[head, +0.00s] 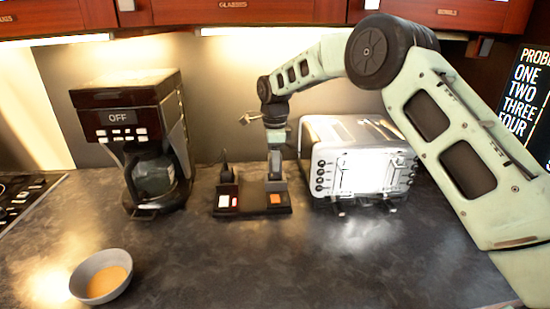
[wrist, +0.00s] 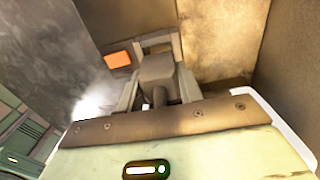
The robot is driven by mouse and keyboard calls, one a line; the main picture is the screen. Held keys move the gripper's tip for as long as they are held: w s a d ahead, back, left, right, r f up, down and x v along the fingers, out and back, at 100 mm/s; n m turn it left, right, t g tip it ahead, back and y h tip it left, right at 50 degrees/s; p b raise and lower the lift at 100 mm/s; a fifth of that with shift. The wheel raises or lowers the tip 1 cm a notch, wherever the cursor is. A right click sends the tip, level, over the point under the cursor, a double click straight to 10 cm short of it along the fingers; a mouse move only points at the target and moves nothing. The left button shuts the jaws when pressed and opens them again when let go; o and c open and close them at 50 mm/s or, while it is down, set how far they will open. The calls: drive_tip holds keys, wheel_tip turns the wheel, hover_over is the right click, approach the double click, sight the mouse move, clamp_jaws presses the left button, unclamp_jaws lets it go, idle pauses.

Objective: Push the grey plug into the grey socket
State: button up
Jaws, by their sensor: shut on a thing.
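The grey plug (wrist: 157,72) is between the two fingers of my gripper (wrist: 158,88) in the wrist view, with its cord running back toward the palm. In the head view my gripper (head: 275,168) points down over the right half of a dark socket strip (head: 251,211), shut on the plug. A grey block (head: 276,186) shows directly under the gripper, behind an orange switch (head: 275,199). The orange switch also shows at the upper left of the wrist view (wrist: 118,59). The plug's front end and the grey socket's opening are hidden, so I cannot tell whether the plug is inside.
A black plug (head: 226,174) stands in the strip's left half, behind a white and red switch (head: 228,201). A silver toaster (head: 360,165) is close on the right. A coffee maker (head: 135,140) stands left. A bowl (head: 101,278) sits front left. The front middle counter is clear.

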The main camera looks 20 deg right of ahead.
drive_tip(key=shift+f+b, duration=0.75)
drive_tip(key=shift+f, duration=1.1)
drive_tip(key=o, duration=1.1)
drive_tip(key=shift+c, duration=0.2)
drive_tip(key=shift+f, duration=0.1)
wheel_tip(320, 180, up, 12)
drive_tip(key=shift+r+b, duration=0.15)
drive_tip(key=shift+b, duration=0.75)
